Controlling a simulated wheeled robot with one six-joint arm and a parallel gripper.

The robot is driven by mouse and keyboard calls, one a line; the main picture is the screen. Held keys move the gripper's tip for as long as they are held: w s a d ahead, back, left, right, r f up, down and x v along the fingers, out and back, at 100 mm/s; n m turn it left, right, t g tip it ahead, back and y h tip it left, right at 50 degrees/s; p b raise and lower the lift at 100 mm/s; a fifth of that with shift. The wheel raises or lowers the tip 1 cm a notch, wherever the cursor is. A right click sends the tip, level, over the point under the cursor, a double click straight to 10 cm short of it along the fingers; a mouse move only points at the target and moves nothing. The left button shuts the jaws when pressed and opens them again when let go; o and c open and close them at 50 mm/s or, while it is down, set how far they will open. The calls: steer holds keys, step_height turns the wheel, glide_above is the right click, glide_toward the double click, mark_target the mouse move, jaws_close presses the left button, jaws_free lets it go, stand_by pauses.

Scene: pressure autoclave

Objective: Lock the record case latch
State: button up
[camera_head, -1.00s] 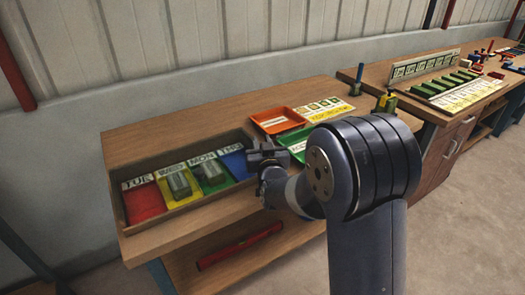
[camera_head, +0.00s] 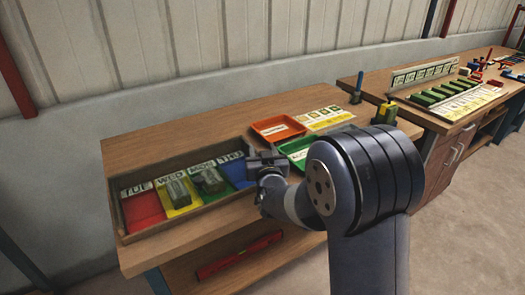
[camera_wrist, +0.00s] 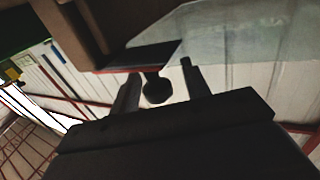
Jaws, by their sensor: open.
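A wooden case (camera_head: 187,220) with coloured compartments sits on the near bench. Its labels read TUE, WED, MON and THU. My gripper (camera_head: 262,160) is over the case's right end, by the blue compartment (camera_head: 237,172). In the wrist view my gripper (camera_wrist: 160,85) has two dark fingers spread apart. A dark round knob (camera_wrist: 157,90) on a short stem shows between them, with no visible grip on it. I cannot tell whether this knob belongs to a latch. No latch can be made out in the head view.
Grey-green blocks (camera_head: 178,192) stand in the yellow and green compartments. An orange tray (camera_head: 278,128) and a green tray (camera_head: 297,147) lie right of the case. The bench top behind the case is clear.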

steer(key=s+d+b, duration=0.1)
steer(key=s+d, duration=0.1)
steer(key=s, duration=0.8)
steer(key=shift+s, duration=0.3)
steer(key=w, duration=0.3)
steer(key=w+a+p, duration=0.1)
steer(key=w, duration=0.3)
steer(key=w+a, duration=0.1)
steer(key=w, duration=0.2)
steer(key=shift+w, duration=0.4)
steer(key=shift+s, duration=0.2)
